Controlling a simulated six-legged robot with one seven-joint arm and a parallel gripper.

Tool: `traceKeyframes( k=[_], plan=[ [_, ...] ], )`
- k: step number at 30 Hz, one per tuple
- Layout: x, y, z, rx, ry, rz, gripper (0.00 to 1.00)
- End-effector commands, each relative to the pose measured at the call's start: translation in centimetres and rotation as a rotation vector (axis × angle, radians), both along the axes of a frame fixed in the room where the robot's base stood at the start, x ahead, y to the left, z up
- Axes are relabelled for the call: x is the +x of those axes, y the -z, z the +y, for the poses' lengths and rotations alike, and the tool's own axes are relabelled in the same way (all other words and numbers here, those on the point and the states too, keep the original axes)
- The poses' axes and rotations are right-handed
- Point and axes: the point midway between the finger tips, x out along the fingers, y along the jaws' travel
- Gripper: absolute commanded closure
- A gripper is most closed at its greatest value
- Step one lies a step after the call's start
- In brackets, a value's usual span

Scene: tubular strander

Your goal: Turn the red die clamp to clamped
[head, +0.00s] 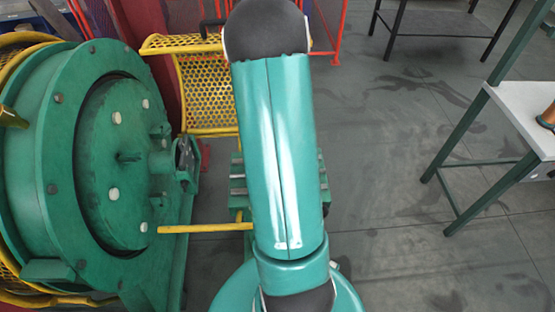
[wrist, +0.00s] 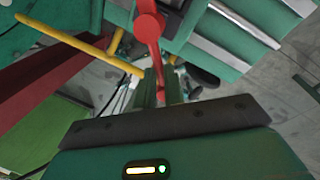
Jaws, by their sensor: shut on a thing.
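The red die clamp (wrist: 150,27) shows in the wrist view as a red lever with a round hub near the top edge. Its arm runs down from the hub to between my fingers. My gripper (wrist: 160,88) is shut on the lower end of this red lever. In the head view my own green arm hides the gripper and most of the area around the clamp.
A large green drum (head: 110,150) stands at left in the head view. A yellow perforated guard (head: 205,90) and a yellow bar (head: 200,228) lie near my arm. A green-legged table (head: 525,110) stands at right, with open floor (head: 385,200) between.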

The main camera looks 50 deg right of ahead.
Motion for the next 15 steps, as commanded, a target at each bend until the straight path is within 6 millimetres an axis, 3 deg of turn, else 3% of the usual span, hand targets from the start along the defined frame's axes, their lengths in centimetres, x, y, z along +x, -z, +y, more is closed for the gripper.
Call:
traceKeyframes(
  k=[15],
  plan=[
    [0.8,-0.1,2.1,-0.002,0.457,-0.002,1.0]
  ],
)
